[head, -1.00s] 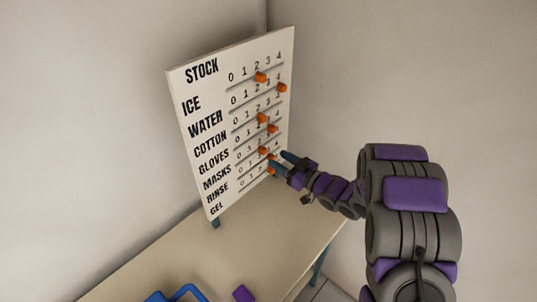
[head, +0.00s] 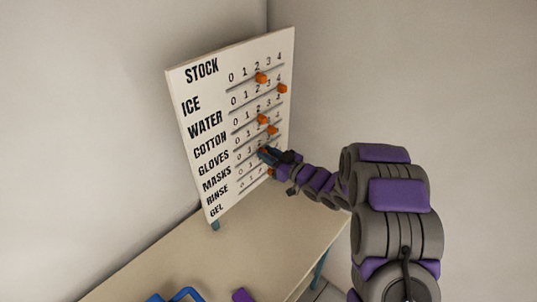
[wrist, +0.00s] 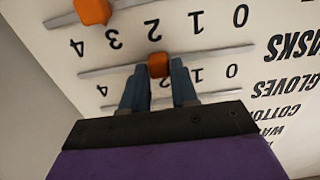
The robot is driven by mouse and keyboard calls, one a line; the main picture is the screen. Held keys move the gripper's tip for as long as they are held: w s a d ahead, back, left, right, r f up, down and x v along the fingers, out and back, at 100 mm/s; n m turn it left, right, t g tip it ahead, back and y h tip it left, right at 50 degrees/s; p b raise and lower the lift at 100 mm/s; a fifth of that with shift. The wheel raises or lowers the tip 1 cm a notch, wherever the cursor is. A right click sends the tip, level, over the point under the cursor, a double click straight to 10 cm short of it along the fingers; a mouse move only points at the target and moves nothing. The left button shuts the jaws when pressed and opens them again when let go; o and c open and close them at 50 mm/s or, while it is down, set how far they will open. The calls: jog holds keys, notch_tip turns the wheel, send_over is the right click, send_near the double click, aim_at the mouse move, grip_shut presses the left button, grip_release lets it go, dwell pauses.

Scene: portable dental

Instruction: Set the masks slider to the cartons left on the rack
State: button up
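The white stock board (head: 190,140) stands on the table with rows of numbers 0 to 4 and orange sliders. In the wrist view, where the board appears upside down, the orange masks slider (wrist: 158,64) sits between the two blue fingers of my gripper (wrist: 158,72), close against both. It stands near the 2 of its row; the fingers cover part of the numbers. No rack or cartons show in either view.
The rinse slider (wrist: 91,10) is on the neighbouring rail, close to my fingertips. The cotton slider (head: 262,118) and gloves slider (head: 272,130) are just above my gripper. Blue and purple items lie at the near edge of the table (head: 190,260), whose middle is clear.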

aim_at(250, 156)
grip_shut()
jog(key=shift+s+a, duration=0.7)
jog(key=shift+s, duration=0.2)
jog(key=shift+s+a, duration=0.7)
jog(key=shift+s, duration=0.2)
jog(key=shift+o, duration=2.2)
grip_release()
jog(key=p+v, duration=0.2)
jog(key=v, duration=1.5)
jog(key=shift+d, duration=0.2)
jog(key=shift+f, duration=0.15)
